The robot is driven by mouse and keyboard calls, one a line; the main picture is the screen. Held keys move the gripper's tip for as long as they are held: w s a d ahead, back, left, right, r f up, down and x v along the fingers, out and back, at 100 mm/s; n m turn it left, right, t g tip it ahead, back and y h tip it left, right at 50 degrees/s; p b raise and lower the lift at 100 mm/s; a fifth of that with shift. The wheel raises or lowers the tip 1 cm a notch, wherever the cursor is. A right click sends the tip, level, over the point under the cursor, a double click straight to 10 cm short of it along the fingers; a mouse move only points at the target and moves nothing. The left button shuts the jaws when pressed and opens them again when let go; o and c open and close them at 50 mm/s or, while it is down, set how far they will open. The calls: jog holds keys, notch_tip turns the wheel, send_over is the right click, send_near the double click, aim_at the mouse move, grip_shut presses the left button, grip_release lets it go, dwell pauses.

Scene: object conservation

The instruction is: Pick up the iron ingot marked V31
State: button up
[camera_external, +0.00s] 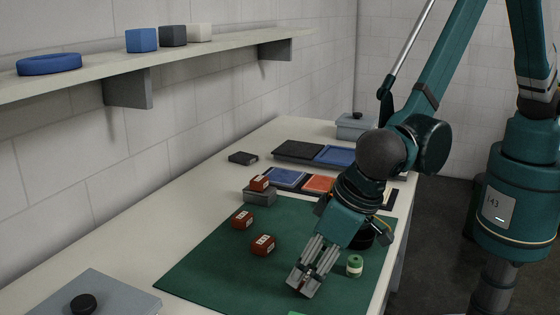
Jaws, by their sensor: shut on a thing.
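My gripper (303,283) points down over the front right of the green mat (205,270). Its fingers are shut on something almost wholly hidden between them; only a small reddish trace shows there. I cannot tell whether it bears a mark. Two red-brown blocks with white labels, a farther one (241,221) and a nearer one (261,248), lie on the mat left of my gripper. A third red-brown block (259,183) sits on a grey block (259,197) behind them. The labels are too small to read surely.
A green and white cylinder (355,266) stands close to the right of my gripper. Blue (285,177) and orange (320,184) trays lie behind the mat. A grey panel with a black knob (83,304) is at the front left. A wall shelf (100,76) runs above.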

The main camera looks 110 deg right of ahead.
jog(key=shift+r, duration=0.15)
notch_tip(320, 180, up, 10)
dwell(0.8)
dwell(0.6)
